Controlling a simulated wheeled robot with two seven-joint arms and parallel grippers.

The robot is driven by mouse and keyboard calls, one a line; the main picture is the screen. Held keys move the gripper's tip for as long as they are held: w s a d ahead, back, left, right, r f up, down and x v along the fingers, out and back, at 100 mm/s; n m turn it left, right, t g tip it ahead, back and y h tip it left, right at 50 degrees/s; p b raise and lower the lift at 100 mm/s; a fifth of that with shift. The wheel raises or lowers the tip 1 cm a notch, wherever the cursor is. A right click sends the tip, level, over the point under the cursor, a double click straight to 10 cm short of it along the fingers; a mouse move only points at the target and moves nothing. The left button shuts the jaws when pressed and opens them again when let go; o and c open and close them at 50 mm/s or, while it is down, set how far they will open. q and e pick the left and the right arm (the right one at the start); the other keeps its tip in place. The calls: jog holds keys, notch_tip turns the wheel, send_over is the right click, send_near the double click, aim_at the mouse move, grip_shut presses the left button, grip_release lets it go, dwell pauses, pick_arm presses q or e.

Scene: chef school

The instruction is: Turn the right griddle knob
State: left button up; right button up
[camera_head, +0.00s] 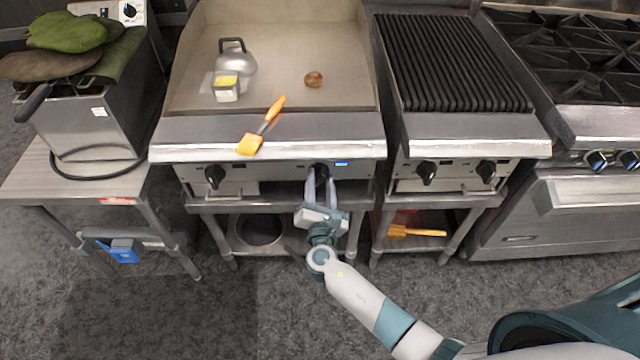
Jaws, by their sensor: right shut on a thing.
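The flat griddle (200,95) stands in the middle left, with two black knobs on its front panel. Its right knob (319,169) is between the fingertips of my right gripper (320,182), which is shut on it from the front. The fingers partly hide the knob, so its exact angle is hard to tell. A small blue light (342,163) shows on the panel just right of that knob. The left griddle knob (214,176) is free, with nothing touching it. My left gripper is not in view.
A brush (262,128) with an orange handle lies on the griddle's front ledge. A metal dome (236,60), a small container (226,88) and a brown patty (313,79) are on the plate. A ribbed grill (455,62) with its own knobs stands close on the right.

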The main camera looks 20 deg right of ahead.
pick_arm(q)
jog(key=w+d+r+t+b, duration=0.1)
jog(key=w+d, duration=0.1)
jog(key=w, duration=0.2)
pick_arm(e)
jog(key=shift+f+m, duration=0.2)
jog(key=shift+m, duration=0.3)
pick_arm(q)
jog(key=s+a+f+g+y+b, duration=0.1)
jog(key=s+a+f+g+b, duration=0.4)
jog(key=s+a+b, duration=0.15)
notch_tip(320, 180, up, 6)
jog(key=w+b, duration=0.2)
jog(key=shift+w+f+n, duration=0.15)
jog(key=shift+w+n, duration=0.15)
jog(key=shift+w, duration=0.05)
pick_arm(e)
jog(key=shift+s+d+f+m, duration=0.1)
jog(key=shift+d+m, duration=0.05)
jog(key=shift+m, duration=2.15)
jog(key=shift+d+m, duration=0.1)
jog(key=shift+m, duration=2.2)
jog(key=o, duration=1)
